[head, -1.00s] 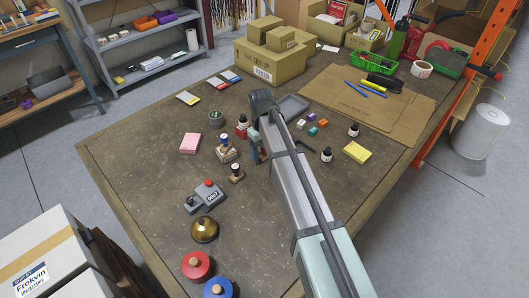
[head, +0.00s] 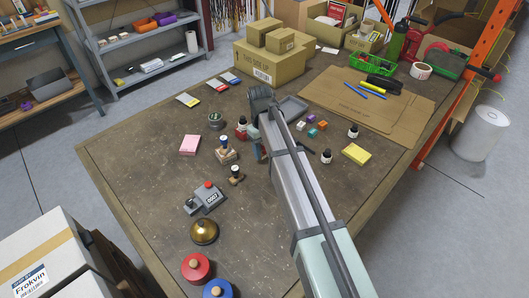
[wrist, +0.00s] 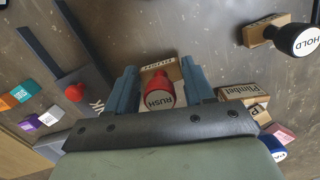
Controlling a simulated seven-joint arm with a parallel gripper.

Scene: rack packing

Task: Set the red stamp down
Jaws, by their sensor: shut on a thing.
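The red stamp (wrist: 159,92), with a red round handle marked RUSH and a wooden base, is between the two fingers of my gripper (wrist: 161,88) in the wrist view. The gripper is shut on it. I cannot tell whether the stamp's base touches the table. A black stamp marked HOLD (wrist: 304,41) lies at upper right in the wrist view. A wooden block (wrist: 241,94) and a blue-topped stamp (wrist: 272,145) are at lower right.
A dark flat object with a red knob (wrist: 74,92) lies left of my gripper in the wrist view. Small coloured cubes (head: 312,133), dark bottles (head: 326,156) and a grey tray (head: 292,104) are right of the arm. The table (head: 150,215) is clear at front left.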

